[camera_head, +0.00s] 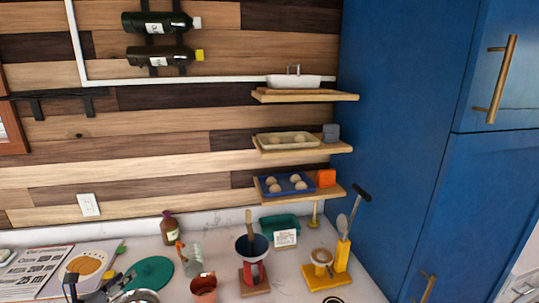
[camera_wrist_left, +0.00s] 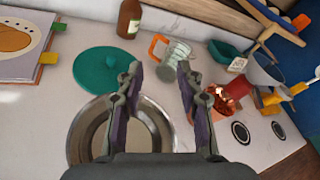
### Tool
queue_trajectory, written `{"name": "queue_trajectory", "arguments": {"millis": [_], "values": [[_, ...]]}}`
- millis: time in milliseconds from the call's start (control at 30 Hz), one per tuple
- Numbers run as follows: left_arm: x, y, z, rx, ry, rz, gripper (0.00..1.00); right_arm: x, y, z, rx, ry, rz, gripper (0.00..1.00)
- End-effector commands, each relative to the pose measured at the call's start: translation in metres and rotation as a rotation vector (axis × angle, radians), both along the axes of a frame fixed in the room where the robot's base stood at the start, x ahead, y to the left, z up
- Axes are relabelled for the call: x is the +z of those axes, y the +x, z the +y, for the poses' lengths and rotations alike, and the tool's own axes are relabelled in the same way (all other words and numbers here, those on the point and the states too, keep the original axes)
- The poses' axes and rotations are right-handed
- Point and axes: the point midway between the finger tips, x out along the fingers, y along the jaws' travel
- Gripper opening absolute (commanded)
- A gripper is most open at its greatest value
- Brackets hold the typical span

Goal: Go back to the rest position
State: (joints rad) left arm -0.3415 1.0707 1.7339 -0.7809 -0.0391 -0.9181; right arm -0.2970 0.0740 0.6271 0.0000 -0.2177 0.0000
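My left gripper (camera_head: 98,288) shows at the bottom left of the head view, low by the counter. In the left wrist view the left gripper (camera_wrist_left: 159,80) has its two fingers apart with nothing between them. Below and beyond it lies a round metal pan or bowl (camera_wrist_left: 88,140), partly hidden by the gripper. My right gripper is in neither view.
An open cookbook (camera_head: 40,272) is at left. Shelves (camera_head: 300,193) and a blue cabinet (camera_head: 400,130) rise at right.

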Motion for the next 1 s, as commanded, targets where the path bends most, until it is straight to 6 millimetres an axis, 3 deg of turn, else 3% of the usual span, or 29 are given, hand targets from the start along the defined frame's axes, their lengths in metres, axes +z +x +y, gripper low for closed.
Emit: {"name": "queue_trajectory", "arguments": {"millis": [267, 467, 600, 800, 1000], "values": [[-0.023, -0.031, -0.028, 0.415, -0.617, -0.032, 0.37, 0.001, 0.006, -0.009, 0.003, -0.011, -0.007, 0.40], [-0.064, -0.094, -0.060, 0.899, -1.217, 0.028, 0.37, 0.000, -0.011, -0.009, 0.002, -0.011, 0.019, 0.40], [-0.089, -0.148, -0.097, 1.243, -1.549, 0.111, 0.37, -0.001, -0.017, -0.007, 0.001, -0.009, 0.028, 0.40], [-0.102, -0.206, -0.150, 1.606, -1.815, 0.233, 0.37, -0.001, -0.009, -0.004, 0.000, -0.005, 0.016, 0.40], [-0.096, -0.254, -0.198, 1.906, -1.967, 0.359, 0.37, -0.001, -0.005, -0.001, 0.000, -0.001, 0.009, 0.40]]}}
